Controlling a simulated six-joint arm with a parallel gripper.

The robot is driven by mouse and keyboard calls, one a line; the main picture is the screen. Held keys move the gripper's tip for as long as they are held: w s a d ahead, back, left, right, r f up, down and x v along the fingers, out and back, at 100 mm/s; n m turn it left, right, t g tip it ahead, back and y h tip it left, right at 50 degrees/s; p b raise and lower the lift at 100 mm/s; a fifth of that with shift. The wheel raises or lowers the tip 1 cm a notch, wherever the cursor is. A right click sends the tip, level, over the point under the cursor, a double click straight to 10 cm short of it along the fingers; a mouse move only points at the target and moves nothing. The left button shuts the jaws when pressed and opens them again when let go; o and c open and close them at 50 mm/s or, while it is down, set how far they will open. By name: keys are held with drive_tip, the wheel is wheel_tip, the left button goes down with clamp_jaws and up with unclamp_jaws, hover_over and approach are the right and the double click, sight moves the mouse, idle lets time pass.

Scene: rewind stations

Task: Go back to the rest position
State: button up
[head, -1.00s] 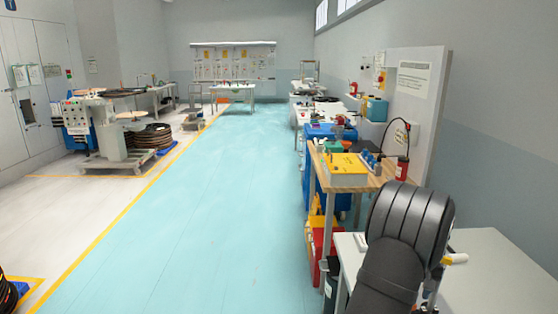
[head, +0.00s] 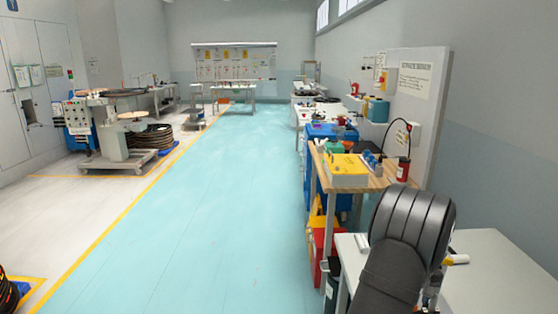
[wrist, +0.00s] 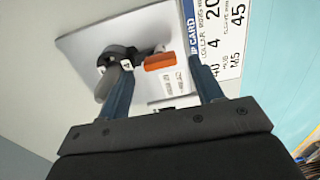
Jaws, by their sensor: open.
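My gripper (wrist: 163,74) shows in the wrist view with its two blue fingers apart. Between and beyond the fingers are a pale plate (wrist: 88,50), a dark rounded part with a grey handle (wrist: 108,84), and an orange block (wrist: 159,62). I see nothing clearly held, and cannot tell how far these things are from the fingers. In the head view my black arm rises over the white table at the lower right and hides the gripper.
A printed setup card (wrist: 230,45) lies beside the plate. The white table (head: 490,285) is partly bare at right. A wooden bench (head: 375,180) with a yellow box (head: 346,170) stands beyond my arm, before an upright panel (head: 428,120). The blue floor (head: 200,220) is clear.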

wheel_tip(320, 180, up, 15)
wheel_tip(320, 180, down, 17)
drive_tip(key=shift+r, duration=0.15)
drive_tip(key=shift+f, duration=0.35)
drive_tip(key=shift+r+n, duration=0.1)
drive_tip(key=shift+n, duration=0.9)
wheel_tip(320, 180, up, 17)
wheel_tip(320, 180, down, 17)
drive_tip(key=m, duration=0.9)
